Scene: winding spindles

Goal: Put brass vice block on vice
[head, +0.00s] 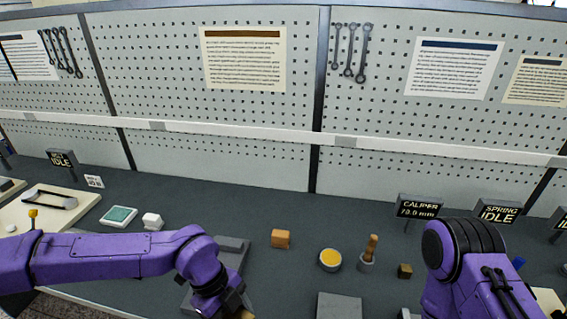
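A grey vice-like fixture (232,244) stands on the bench, partly hidden behind my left arm. An orange-brown block (281,239) lies to its right, apart from it. A small dark brown cube (405,271) sits farther right; I cannot tell which piece is the brass vice block. My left gripper (236,303) points down at the bottom edge, in front of the fixture. A tan bit (245,315) shows at its tip, cut off by the frame, so its grip is unclear. My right arm comes in at the right; its gripper is out of view.
A round tin with yellow contents (330,259) and a wooden-handled tool in a cup (368,255) stand between block and cube. A grey plate (339,306) lies in front. A white block (152,221) and teal-topped tray (118,216) are left. Signs and a pegboard line the back.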

